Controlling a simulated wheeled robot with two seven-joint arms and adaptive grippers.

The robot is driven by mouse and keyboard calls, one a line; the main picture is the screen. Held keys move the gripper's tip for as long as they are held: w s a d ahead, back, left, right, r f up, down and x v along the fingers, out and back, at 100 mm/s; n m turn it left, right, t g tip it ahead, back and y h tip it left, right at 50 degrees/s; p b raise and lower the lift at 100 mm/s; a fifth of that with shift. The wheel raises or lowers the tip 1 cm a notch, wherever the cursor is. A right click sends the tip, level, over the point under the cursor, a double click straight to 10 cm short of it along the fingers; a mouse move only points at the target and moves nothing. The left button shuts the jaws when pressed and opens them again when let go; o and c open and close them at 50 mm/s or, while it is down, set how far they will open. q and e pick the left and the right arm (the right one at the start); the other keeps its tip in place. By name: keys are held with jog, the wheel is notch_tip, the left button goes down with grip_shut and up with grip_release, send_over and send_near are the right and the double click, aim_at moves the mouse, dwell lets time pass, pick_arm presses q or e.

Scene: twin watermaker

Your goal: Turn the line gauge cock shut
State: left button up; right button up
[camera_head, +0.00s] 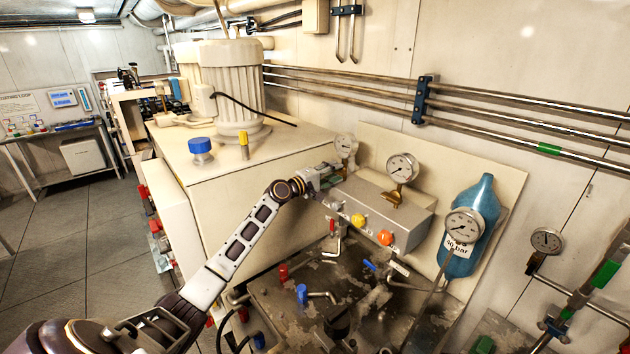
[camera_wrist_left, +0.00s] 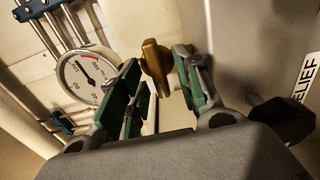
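A brass cock handle (camera_wrist_left: 155,62) stands between the fingertips of my left gripper (camera_wrist_left: 158,72) in the left wrist view. The green-padded fingers are spread, with a visible gap on the right side of the handle; I cannot tell whether the left finger touches it. A round white gauge (camera_wrist_left: 87,73) is left of the fingers. In the head view my left gripper (camera_head: 326,178) is at the left end of the grey panel box, just below a small gauge (camera_head: 345,146), and hides the cock there. My right gripper is not in view.
A blue bottle (camera_head: 470,225) stands right. A black knob (camera_wrist_left: 284,120) is beside the RELIEF label (camera_wrist_left: 306,78).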

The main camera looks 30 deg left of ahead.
pick_arm(q)
jog(key=v, duration=1.1)
jog(key=shift+s, duration=0.25)
dwell(0.3)
jog(key=shift+a, duration=0.15)
dwell(0.6)
